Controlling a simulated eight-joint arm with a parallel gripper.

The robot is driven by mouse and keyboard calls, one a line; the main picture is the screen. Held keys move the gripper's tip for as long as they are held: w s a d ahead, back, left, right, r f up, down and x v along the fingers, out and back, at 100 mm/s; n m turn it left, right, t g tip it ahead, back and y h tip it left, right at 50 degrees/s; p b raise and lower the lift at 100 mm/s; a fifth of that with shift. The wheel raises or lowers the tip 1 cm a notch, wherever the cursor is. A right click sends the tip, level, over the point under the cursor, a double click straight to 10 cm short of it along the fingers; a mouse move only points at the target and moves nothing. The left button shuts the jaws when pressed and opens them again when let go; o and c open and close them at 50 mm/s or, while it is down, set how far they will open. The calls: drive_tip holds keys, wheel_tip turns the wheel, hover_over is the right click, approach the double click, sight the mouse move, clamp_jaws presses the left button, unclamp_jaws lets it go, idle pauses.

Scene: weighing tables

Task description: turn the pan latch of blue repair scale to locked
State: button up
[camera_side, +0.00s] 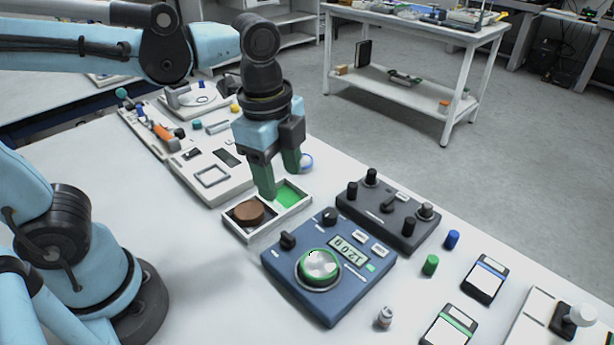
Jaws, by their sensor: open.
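The blue repair scale (308,292) sits on the white table at the centre. It has a round silver pan with a green ring (318,267), a display reading about 12.00 (349,250), and pale buttons. A black knob (330,217) stands at its back edge and another black knob or lever (288,241) at its left corner. I cannot tell which of these is the pan latch, or how it is set. My gripper (279,180) points down with its green fingers apart and empty, above the two-part tray behind the scale. It touches no part of the scale.
The white tray (258,235) holds a brown disc (249,211) and a green pad (292,195). A dark control box (405,229) with knobs stands close behind the scale. A green cylinder (430,265), a blue one (452,239) and a small jar (384,318) stand to the right.

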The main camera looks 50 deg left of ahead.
sight(287, 236)
drive_tip(key=shift+s+d+f+m+g, duration=0.2)
drive_tip(key=shift+f+m, duration=0.25)
drive_tip(key=shift+f, duration=1.5)
drive_tip(key=shift+w+d+f+m+g, duration=0.15)
drive_tip(key=shift+d+f+m, duration=0.25)
drive_tip(key=shift+f, duration=1.55)
drive_tip(key=shift+s+d+f+m+g, duration=0.15)
drive_tip(key=shift+f+m, duration=0.4)
drive_tip(key=shift+f, duration=1.4)
drive_tip(key=c, duration=1.1)
drive_tip(key=shift+o, duration=0.2)
